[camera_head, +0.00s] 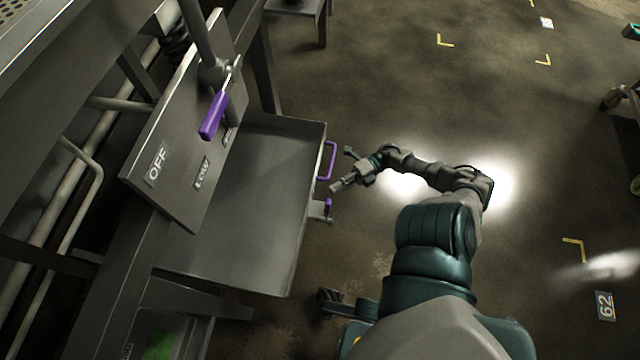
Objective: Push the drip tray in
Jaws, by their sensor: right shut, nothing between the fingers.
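The drip tray (250,212) is a wide, shallow grey metal tray. It stands out to the right from under the grey frame. A purple bar handle (331,160) is on its right front face. My right gripper (341,183) is shut and empty, just right of the handle and close to the tray's front. I cannot tell whether it touches the handle.
A slanted panel (180,150) marked OFF and LOW stands left of the tray, with a purple-gripped lever (214,115). A small purple-topped fitting (327,207) juts from the tray's front. The floor to the right is open, with yellow corner marks.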

